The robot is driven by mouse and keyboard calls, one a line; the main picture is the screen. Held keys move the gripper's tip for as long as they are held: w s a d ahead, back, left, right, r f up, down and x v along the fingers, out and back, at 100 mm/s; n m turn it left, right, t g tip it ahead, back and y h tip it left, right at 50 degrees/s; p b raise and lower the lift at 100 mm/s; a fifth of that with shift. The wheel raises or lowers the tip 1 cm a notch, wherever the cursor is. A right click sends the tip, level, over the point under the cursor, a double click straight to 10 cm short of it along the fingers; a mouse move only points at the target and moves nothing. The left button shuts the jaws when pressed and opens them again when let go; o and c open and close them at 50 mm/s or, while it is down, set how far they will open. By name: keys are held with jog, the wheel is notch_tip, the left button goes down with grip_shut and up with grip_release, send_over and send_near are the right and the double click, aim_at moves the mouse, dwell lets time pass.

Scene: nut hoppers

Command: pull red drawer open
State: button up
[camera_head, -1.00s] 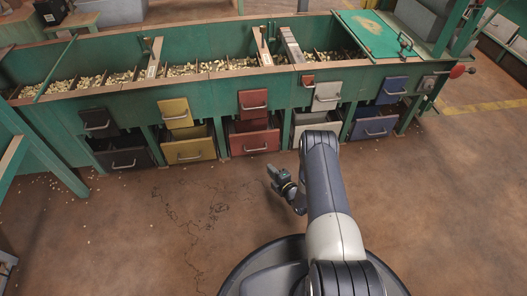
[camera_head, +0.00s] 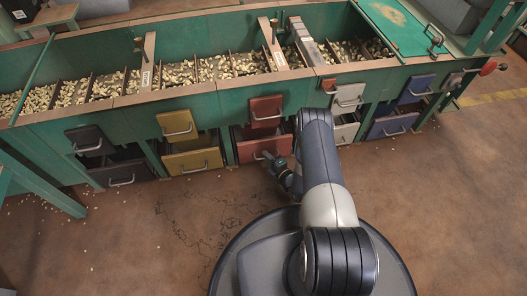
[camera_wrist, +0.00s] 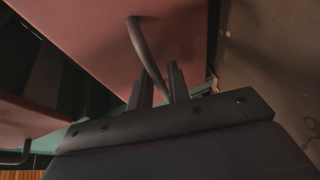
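The lower red drawer (camera_head: 245,149) is in the middle of the green hopper bench, its top edge standing out with a dark gap above. Its grey handle (camera_wrist: 144,42) crosses the wrist view and runs down between my fingers. My gripper (camera_head: 268,158) is at the drawer's front by the handle. In the wrist view my gripper (camera_wrist: 158,84) has its two fingers apart, with the bar between them. Firm contact on both sides of the bar does not show. A smaller red front (camera_head: 265,111) with its own handle is above the drawer.
The green hopper bench (camera_head: 215,107) holds many nuts in its bins. A yellow drawer (camera_head: 193,160) and a black drawer (camera_head: 122,174) are to the left. A blue drawer (camera_head: 391,126) is to the right. The brown floor (camera_head: 140,245) in front is mostly clear, with scattered nuts.

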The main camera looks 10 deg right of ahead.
jog(key=shift+w, duration=0.1)
grip_shut()
dwell(0.5)
